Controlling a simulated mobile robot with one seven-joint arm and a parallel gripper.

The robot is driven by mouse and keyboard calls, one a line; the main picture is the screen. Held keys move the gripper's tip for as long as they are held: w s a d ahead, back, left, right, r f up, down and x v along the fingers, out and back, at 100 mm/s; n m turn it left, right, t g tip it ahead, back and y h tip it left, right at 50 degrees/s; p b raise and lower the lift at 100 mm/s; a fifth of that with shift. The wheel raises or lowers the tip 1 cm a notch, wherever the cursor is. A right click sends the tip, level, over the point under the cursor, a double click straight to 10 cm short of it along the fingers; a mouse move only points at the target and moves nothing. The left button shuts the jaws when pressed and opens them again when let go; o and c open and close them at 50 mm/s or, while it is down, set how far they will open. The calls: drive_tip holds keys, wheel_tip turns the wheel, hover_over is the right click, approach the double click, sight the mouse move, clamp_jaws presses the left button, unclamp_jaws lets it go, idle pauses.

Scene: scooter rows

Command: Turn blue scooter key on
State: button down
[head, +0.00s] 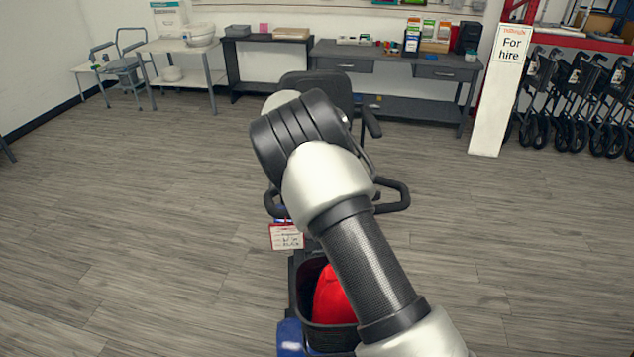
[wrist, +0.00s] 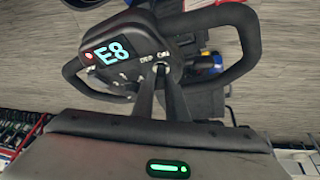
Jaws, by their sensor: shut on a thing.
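The blue scooter (head: 290,336) stands below my arm in the head view, its front nearest me. Its dark handlebar (head: 394,200) shows on both sides of my arm. In the wrist view its black dash panel (wrist: 118,68) shows a lit cyan "E8" display, a red light and small lettering by my fingertips. My gripper (wrist: 158,68) reaches the panel beside that lettering, with its fingers close together on the key. The key itself is hidden between the fingertips, so I cannot see which way it points. My arm hides the dash in the head view.
A black basket (head: 298,297) with a red item (head: 330,297) and a hanging tag (head: 286,237) are at the scooter's front. The seat (head: 318,88) is behind my arm. Tables line the back wall; folded walkers (head: 570,95) stand at right. The wood floor around is clear.

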drive_tip(key=c, duration=1.8)
unclamp_jaws()
drive_tip(key=shift+o, duration=0.2)
drive_tip(key=v, duration=1.7)
drive_tip(key=shift+r, duration=0.25)
